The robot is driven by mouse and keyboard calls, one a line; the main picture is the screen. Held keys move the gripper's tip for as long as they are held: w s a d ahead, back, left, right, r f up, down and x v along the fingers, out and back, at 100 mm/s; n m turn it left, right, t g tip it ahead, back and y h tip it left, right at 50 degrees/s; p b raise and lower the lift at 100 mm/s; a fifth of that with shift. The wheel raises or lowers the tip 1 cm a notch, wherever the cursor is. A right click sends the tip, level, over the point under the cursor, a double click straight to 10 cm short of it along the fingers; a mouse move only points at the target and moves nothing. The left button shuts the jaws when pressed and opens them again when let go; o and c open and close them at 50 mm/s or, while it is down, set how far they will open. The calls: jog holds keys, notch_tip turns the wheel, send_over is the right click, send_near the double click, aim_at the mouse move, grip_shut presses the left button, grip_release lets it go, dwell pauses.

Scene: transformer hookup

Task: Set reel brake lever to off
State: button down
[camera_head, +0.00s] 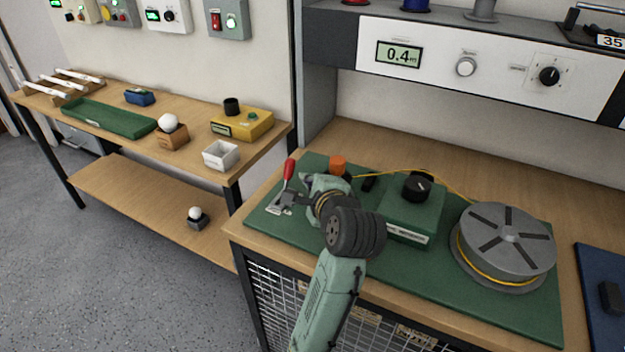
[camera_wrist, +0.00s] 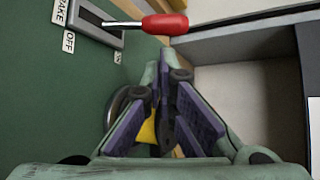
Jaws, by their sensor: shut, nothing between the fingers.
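The reel brake lever has a red handle (camera_head: 289,170) on a thin metal shaft. It stands up from a small grey slotted base at the left end of the green mat. In the wrist view the red handle (camera_wrist: 166,24) lies beyond my fingertips, at the top. The base (camera_wrist: 98,22) is at the upper left with a white OFF label (camera_wrist: 69,41) and a partly cut-off BRAKE label. My gripper (camera_head: 306,181) is just right of the lever in the head view. In the wrist view its fingers (camera_wrist: 169,76) are closed, empty and apart from the handle.
Right of my gripper are an orange part (camera_head: 337,166), a green box with a black knob (camera_head: 417,186) and a grey reel (camera_head: 505,241) with yellow wire. The mat (camera_head: 470,300) has free room in front. A second bench (camera_head: 120,185) stands left, across a gap.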

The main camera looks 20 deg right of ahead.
aim_at(287, 179)
jog(key=p+x, duration=0.1)
jog(key=x, duration=0.4)
jog(key=shift+w, duration=0.25)
jog(key=shift+f+b, duration=0.15)
jog(key=shift+b, duration=0.15)
